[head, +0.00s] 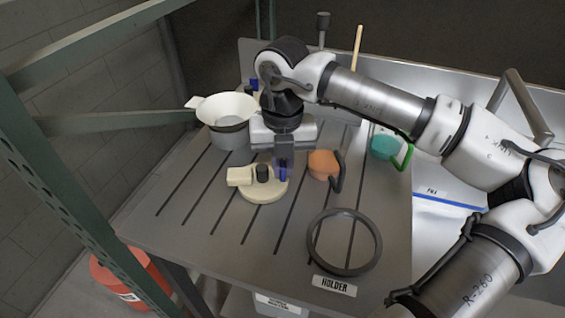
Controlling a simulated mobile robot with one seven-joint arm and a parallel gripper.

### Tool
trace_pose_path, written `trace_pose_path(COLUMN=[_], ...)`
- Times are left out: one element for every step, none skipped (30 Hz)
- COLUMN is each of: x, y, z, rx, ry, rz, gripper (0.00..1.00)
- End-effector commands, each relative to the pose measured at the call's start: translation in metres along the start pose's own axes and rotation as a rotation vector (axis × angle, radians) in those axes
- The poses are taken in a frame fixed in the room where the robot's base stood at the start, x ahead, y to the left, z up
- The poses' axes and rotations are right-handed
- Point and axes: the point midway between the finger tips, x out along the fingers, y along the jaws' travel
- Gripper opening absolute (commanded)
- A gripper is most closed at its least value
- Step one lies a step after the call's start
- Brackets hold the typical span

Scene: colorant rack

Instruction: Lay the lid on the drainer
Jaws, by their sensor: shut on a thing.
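The lid (263,193) is a cream disc with a side tab and a black knob, in the middle left of the head view. My gripper (283,173) points down at the lid's right side and is shut on it; the exact grip point is partly hidden by the fingers.
A cream-rimmed bowl on a grey pot (230,137) stands behind left. An orange cup (322,164) is close right of my gripper, with a green cup (384,146) beyond. A dark ring (314,255) lies front right, by the HOLDER label (335,286). The front left board is clear.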

Motion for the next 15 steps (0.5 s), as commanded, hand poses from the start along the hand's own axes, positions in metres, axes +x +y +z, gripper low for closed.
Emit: trace_pose_path(x=[0.0031, 0.0039, 0.0023, 0.002, 0.002, 0.002, 0.002, 0.002, 0.0019, 0.0019, 0.0019, 0.0019, 0.0019, 0.0015, 0.0005], y=[0.0, 0.0, 0.0, 0.0, 0.0, 0.0, 0.0, 0.0, 0.0, 0.0, 0.0, 0.0, 0.0, 0.0, 0.0001], z=[0.0001, 0.0001, 0.0001, 0.0001, 0.0001, 0.0001, 0.0001, 0.0001, 0.0001, 0.0001, 0.0001, 0.0001, 0.0001, 0.0001, 0.0001], rx=[0.0, 0.0, 0.0, 0.0, 0.0, 0.0, 0.0, 0.0, 0.0, 0.0, 0.0, 0.0, 0.0, 0.0, 0.0], ry=[-0.001, -0.001, 0.0, 0.0, 0.0, 0.0, 0.0, 0.0, 0.0, 0.0, 0.0, 0.0, 0.0, 0.0, 0.0], rz=[0.0, 0.0, 0.0, 0.0, 0.0, 0.0, 0.0, 0.0, 0.0, 0.0, 0.0, 0.0, 0.0, 0.0, 0.0], gripper=[0.0, 0.0, 0.14, 0.18, 0.22, 0.28, 0.32, 0.32, 0.32, 0.32, 0.32, 0.32, 0.32, 0.32, 0.32])
